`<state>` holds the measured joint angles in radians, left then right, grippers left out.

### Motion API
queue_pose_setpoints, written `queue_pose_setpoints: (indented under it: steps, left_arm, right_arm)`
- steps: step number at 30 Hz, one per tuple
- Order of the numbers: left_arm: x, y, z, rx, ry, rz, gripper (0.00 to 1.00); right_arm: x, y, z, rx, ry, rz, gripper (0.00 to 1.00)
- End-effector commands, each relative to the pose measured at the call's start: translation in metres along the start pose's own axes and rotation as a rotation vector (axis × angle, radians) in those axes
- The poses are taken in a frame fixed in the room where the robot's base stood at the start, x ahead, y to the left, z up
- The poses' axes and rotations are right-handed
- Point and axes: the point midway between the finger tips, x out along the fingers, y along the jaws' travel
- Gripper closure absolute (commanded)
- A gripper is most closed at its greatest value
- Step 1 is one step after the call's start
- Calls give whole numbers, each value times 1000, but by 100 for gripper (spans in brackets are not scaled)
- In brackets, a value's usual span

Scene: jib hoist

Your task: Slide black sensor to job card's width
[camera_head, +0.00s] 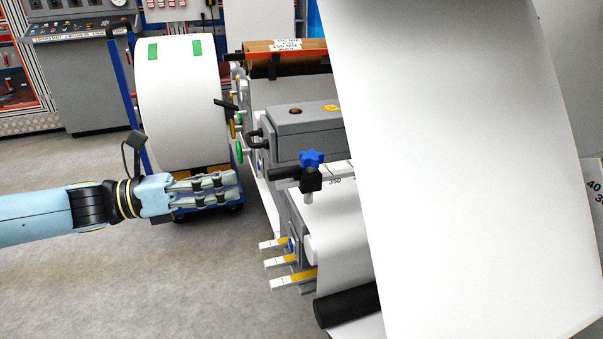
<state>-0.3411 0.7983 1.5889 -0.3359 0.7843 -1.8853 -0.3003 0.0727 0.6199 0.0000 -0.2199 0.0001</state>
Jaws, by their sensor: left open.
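The black sensor (311,181) sits on a pale scale rail (343,174) at the front of the machine, with a blue star knob (312,159) on top. The number 350 shows on the scale just right of it. A white label with small print (287,45) lies on the brown roll at the top; I cannot tell whether it is the job card. My left gripper (236,188) is open and empty, left of the sensor and apart from it. My right gripper is not in view. The rail's right part is hidden behind a large white surface.
The large white surface (470,150) fills the right foreground. A white roll with green tapes (182,105) stands on a blue cart at the back left. A grey box (305,130) lies behind the sensor. Yellow-and-white tabs (283,262) stick out below. The left floor is clear.

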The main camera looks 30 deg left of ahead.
Motion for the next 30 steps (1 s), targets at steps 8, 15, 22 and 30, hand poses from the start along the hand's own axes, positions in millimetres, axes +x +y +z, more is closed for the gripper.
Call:
queue_pose_setpoints:
  steps: [8, 15, 22, 30]
  left_arm:
    - [22, 4, -5, 4, 9, 0, 57]
    - [71, 4, -4, 3, 7, 2, 57]
    - [100, 5, -4, 3, 11, 4, 57]
    - [106, 5, -5, 2, 13, 4, 57]
  right_arm:
    - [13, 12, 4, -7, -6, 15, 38]
    - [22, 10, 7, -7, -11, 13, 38]
    - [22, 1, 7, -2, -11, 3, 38]
    - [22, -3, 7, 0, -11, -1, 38]
